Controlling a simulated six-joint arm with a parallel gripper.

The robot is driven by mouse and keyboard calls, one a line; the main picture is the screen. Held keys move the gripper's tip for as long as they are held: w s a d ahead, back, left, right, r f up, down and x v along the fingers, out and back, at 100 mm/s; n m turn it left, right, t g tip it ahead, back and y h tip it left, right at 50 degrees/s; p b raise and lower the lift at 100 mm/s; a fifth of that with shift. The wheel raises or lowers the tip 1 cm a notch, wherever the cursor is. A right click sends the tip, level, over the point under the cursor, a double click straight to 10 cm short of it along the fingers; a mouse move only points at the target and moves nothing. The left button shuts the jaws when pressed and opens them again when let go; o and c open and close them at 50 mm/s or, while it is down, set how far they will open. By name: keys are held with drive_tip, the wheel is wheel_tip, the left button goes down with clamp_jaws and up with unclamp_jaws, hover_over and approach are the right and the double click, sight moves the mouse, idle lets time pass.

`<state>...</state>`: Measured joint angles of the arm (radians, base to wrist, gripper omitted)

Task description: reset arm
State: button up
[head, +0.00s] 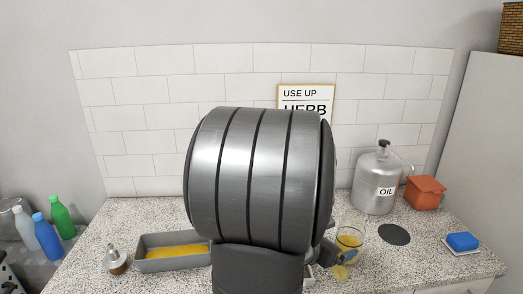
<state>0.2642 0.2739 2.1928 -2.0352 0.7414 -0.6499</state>
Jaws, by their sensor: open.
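My own arm fills the middle of the head view, with a large grey ribbed link (258,180) close to the camera. Most of my gripper (326,254) is hidden behind it. Only a dark part shows at the link's lower right, close to a glass (349,240) with yellow contents. My gripper is open, though its fingertips cannot be made out. I cannot tell whether it touches the glass. Something yellow (340,272) lies in front of the glass.
A grey tray (150,240) with yellow contents and a small bottle (116,260) stand at left. At right are an oil can (376,182), an orange container (425,193), a dark disc (394,234) and a blue sponge (463,241). Several bottles (47,237) stand far left.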

sight(353, 228)
drive_tip(key=x, duration=0.9)
drive_tip(key=shift+w+d+f, duration=0.15)
drive_tip(key=shift+d+f, duration=0.05)
drive_tip(key=shift+f, duration=0.05)
drive_tip(key=shift+r, duration=0.15)
drive_tip(key=v, duration=1.2)
drive_tip(key=x, duration=1.2)
drive_tip(key=shift+d+f, duration=0.1)
drive_tip(key=shift+f, duration=0.2)
wheel_tip(353, 228, up, 5)
drive_tip(key=shift+s+d+r, duration=0.1)
drive_tip(key=shift+s+r, duration=0.05)
drive_tip(key=shift+s, duration=0.25)
drive_tip(key=shift+s+d+r, duration=0.15)
drive_tip(key=shift+s+r, duration=0.05)
drive_tip(key=shift+s, duration=0.2)
drive_tip(key=shift+o, duration=0.3)
